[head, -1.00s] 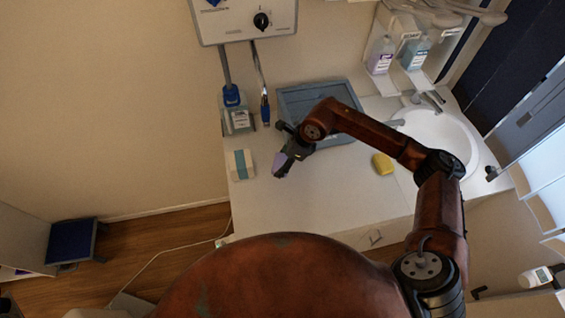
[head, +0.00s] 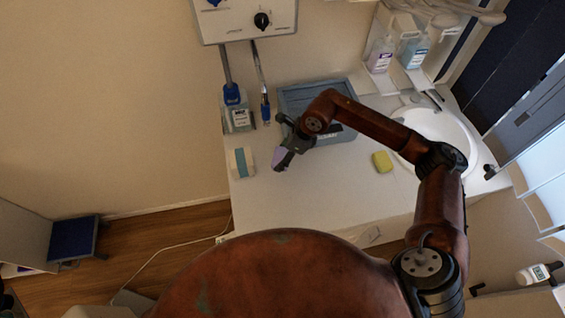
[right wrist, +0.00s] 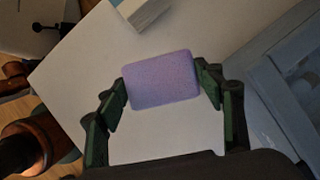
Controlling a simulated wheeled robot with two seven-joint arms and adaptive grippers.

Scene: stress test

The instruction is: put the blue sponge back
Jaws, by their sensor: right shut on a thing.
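My right gripper (head: 280,161) is shut on a sponge (head: 277,156) that looks violet-blue. In the right wrist view the sponge (right wrist: 161,80) sits squarely between the two dark green fingers (right wrist: 160,84), with white counter behind it. In the head view it is over the left part of the white counter, right of a small white box with a teal stripe (head: 241,162). I cannot tell how high above the counter it is. A yellow sponge (head: 382,161) lies on the counter to the right. My left gripper is not in view.
A blue-grey tray (head: 290,101) lies at the back of the counter, partly behind my right arm. A round sink (head: 446,128) is at the right. The counter's front middle (head: 320,195) is clear.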

